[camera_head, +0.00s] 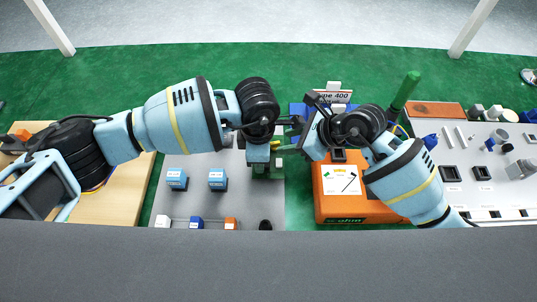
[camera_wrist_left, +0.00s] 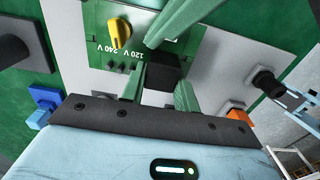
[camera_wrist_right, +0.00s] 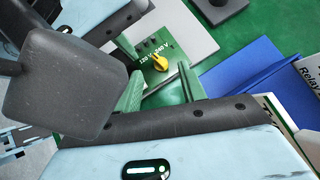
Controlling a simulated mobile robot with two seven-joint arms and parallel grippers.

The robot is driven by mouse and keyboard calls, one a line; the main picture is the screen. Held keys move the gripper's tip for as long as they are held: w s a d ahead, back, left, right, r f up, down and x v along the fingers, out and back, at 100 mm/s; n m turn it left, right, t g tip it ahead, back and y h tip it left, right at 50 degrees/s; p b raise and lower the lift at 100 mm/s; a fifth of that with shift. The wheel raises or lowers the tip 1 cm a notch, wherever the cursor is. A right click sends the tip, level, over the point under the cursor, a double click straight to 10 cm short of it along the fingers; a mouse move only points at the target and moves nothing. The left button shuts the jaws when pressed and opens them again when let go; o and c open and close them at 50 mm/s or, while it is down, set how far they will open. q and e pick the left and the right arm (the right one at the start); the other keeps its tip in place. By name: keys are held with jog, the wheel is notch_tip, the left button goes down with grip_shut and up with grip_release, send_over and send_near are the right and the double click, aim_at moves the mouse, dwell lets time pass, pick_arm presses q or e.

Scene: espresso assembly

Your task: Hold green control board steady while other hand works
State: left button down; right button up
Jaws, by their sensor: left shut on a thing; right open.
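The green control board (camera_wrist_left: 105,35), with a yellow knob (camera_wrist_left: 120,29) and "120 V 240 V" print, is close in front of my left gripper (camera_wrist_left: 168,80). My left gripper is shut on the board, with a black block between its green fingers. In the right wrist view the board (camera_wrist_right: 146,72) and knob (camera_wrist_right: 160,63) sit just beyond the fingers of my right gripper (camera_wrist_right: 160,88). The right gripper is open, its fingers to either side of the knob. In the head view the board is mostly hidden by both wrists.
A grey panel (camera_head: 200,205) with blue blocks (camera_head: 217,179) lies at the left. An orange box (camera_head: 355,208) stands below my right arm. A blue folder-like thing (camera_wrist_right: 245,72) lies right of the board. A grey tray (camera_head: 500,185) with small parts is at far right.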

aim_at(279, 142)
jog(key=v, duration=0.8)
jog(key=shift+s+d+r, duration=0.1)
jog(key=shift+d+r, duration=0.15)
jog(key=shift+d, duration=0.05)
jog(key=shift+w+a+f+n+g+y, duration=0.15)
jog(key=shift+w+f+n+g, duration=0.1)
jog(key=shift+w+n+g, duration=0.45)
jog(key=shift+w+a+f+n+g+y, duration=0.1)
jog(key=shift+w+f+n+g, duration=0.1)
jog(key=shift+w+n+g, duration=0.5)
jog(key=shift+w+a+f+n+g+y, duration=0.2)
jog(key=shift+w+n+g, duration=0.3)
jog(key=shift+n, duration=0.4)
jog(key=shift+w+d, duration=0.1)
jog(key=shift+f, duration=0.1)
jog(key=shift+x, duration=4.95)
